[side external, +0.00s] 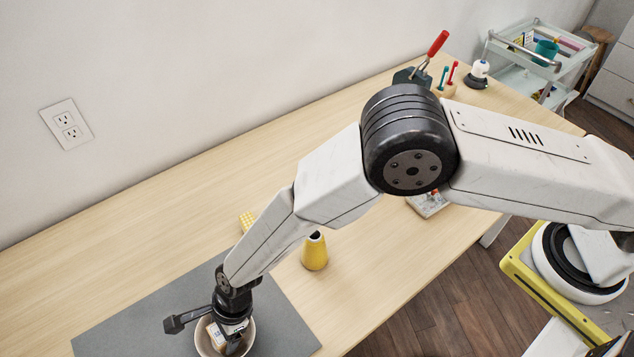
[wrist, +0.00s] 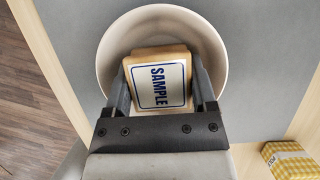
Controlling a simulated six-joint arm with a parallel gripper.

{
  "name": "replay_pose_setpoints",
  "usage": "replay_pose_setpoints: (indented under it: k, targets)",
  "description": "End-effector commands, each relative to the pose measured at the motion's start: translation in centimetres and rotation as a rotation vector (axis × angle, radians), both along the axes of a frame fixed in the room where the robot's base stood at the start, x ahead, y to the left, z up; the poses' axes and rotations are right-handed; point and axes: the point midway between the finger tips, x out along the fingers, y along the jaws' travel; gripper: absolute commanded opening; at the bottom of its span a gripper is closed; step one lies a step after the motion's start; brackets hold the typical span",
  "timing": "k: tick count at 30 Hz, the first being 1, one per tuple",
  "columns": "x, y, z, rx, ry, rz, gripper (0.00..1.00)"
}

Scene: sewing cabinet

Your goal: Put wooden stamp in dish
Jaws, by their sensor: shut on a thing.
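The wooden stamp (wrist: 160,84) has a white label reading SAMPLE in blue letters. In the wrist view it is between the two fingers of my gripper (wrist: 161,88), which is shut on it. The round cream dish (wrist: 215,42) surrounds the stamp and fingertips in the wrist view. In the side view my gripper (side external: 226,340) points down into the dish (side external: 250,341), with part of the stamp (side external: 215,333) showing inside the rim. I cannot tell whether the stamp touches the dish bottom.
The dish stands on a grey mat (side external: 140,336). A yellow bottle (side external: 315,253) and a yellow checked block (side external: 247,220) stand nearby; the block also shows in the wrist view (wrist: 290,160). A red-handled tool (side external: 437,44) is at the far end. The left tabletop is clear.

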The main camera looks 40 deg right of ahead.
Motion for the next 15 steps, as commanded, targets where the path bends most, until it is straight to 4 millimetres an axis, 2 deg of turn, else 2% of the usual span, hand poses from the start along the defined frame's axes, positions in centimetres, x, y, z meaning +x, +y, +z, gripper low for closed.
replay_pose_setpoints:
  k: [1,2,15]
  targets:
    - [0.01,0.01,-0.05,0.000,0.000,0.000,0.79]
    - [0.01,0.02,-0.04,0.000,0.000,0.000,0.88]
    - [0.01,0.02,0.22,0.000,0.000,0.000,0.88]
